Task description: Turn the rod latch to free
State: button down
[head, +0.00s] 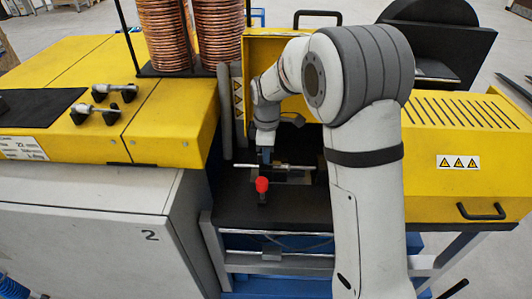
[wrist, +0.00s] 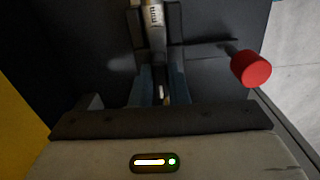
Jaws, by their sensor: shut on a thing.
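The silver rod (head: 297,167) of the latch lies across a dark bed below my arm in the head view. In the wrist view its marked end (wrist: 154,14) runs up the picture. My gripper (head: 266,155) is down at the rod. In the wrist view its blue fingers (wrist: 161,88) are shut on the rod, though the contact is partly in shadow. A red knob (head: 262,184) shows in front of the rod. In the wrist view the red knob (wrist: 251,69) is right of the fingers, on a thin dark lever, apart from them.
Yellow machine housings stand left and right (head: 450,130) of the dark bed (head: 235,209). Copper coils (head: 165,35) stand at the back left. Smaller rods in black holders (head: 95,114) sit on the left housing. My arm hides part of the bed.

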jog(key=m+b, duration=0.1)
jog(key=m, duration=0.4)
jog(key=shift+s+m, duration=0.1)
jog(key=shift+m, duration=0.2)
jog(key=m+b, duration=0.1)
jog(key=m, duration=0.4)
jog(key=shift+a+m, duration=0.15)
jog(key=shift+m, duration=0.25)
jog(key=c, duration=1.4)
grip_release()
jog(key=shift+s, duration=0.1)
notch_tip(320, 180, up, 8)
jog(key=shift+f+b, duration=0.1)
jog(key=shift+b, duration=0.4)
